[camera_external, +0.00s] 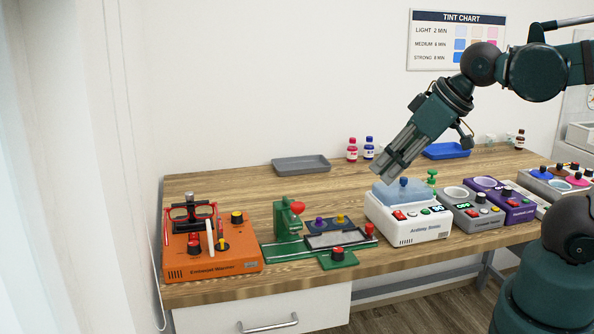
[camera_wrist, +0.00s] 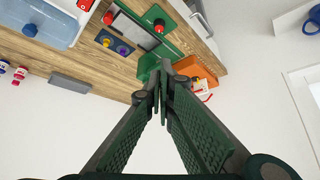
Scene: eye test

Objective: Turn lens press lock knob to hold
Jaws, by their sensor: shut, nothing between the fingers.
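The green lens press (camera_external: 287,220) stands on the table left of centre, with a red ball (camera_external: 298,208) at its upper right. A long green-framed bed extends to its right. A red knob (camera_external: 337,253) sits on a green plate at the front; it also shows in the wrist view (camera_wrist: 158,25). Which part is the lock knob, and its setting, I cannot tell. My gripper (camera_external: 386,174) is shut and empty, in the air near the white machine's blue lid. In the wrist view its fingertips (camera_wrist: 160,88) meet and partly cover the press.
An orange machine (camera_external: 212,263) with red glasses stands left of the press. The white machine (camera_external: 407,231) with blue lid (camera_external: 398,196) stands right; grey (camera_external: 470,214) and purple units follow. A grey tray (camera_external: 301,165) and small bottles (camera_external: 352,150) are behind. Bare table lies behind the press.

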